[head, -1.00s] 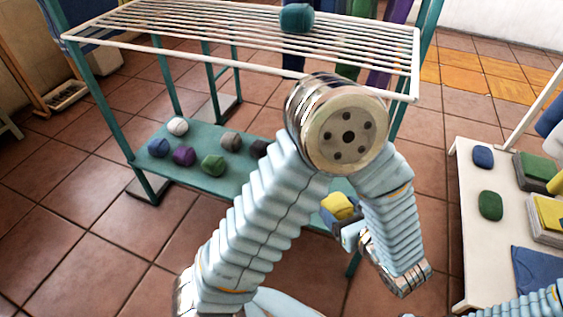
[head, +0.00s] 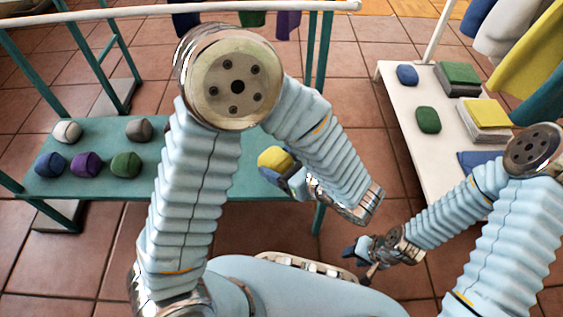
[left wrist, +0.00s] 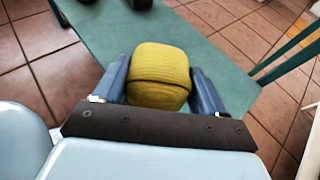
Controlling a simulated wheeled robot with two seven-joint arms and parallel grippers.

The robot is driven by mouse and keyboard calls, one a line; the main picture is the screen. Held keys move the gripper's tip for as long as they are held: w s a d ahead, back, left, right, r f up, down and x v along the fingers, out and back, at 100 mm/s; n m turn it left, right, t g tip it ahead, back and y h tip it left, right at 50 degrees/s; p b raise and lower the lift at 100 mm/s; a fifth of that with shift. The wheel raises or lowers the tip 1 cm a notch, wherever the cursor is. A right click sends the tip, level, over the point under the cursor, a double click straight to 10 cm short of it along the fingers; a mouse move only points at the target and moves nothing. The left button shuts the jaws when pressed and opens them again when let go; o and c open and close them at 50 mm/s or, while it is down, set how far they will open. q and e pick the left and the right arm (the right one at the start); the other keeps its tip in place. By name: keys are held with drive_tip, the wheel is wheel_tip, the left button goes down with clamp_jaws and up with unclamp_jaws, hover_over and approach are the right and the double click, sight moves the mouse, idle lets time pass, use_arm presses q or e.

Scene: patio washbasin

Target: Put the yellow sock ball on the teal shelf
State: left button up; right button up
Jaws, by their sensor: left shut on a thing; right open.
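The yellow sock ball (head: 275,159) is between the fingers of my left gripper (head: 284,172), which is shut on it. In the left wrist view the yellow sock ball (left wrist: 160,72) fills the space between the two blue fingers of the left gripper (left wrist: 158,90). The teal shelf (head: 215,187) is the low board of the rack; it also shows behind the ball in the left wrist view (left wrist: 110,35). The ball is over the shelf's right part; whether it touches the board I cannot tell. My right gripper (head: 360,262) is open and empty, right of the shelf.
White (head: 67,132), blue (head: 50,165), purple (head: 87,164), green (head: 126,164) and grey (head: 139,130) sock balls sit on the shelf's left part. A white table (head: 400,125) with folded cloths stands at right. A white rack rail (head: 120,14) crosses above.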

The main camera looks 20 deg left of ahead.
use_arm(q)
drive_tip(key=w+f+b, duration=0.1)
drive_tip(key=w+f, duration=0.5)
drive_tip(key=shift+w+a+f+b, duration=0.2)
drive_tip(key=shift+w+f+b, duration=0.1)
drive_tip(key=shift+w+b, duration=0.1)
drive_tip(key=shift+w+f+b, duration=0.15)
drive_tip(key=shift+f+b, duration=0.1)
drive_tip(key=shift+f, duration=0.65)
drive_tip(key=shift+w+f+b, duration=0.1)
drive_tip(key=shift+f+b, duration=0.1)
drive_tip(key=shift+f, duration=0.65)
drive_tip(key=shift+f, duration=0.15)
drive_tip(key=o, duration=1)
drive_tip(key=shift+d+r, duration=0.15)
drive_tip(key=shift+r, duration=0.15)
drive_tip(key=p+v, duration=0.2)
drive_tip(key=v, duration=0.9)
drive_tip(key=shift+s+d, duration=0.2)
drive_tip(key=shift+d, duration=0.05)
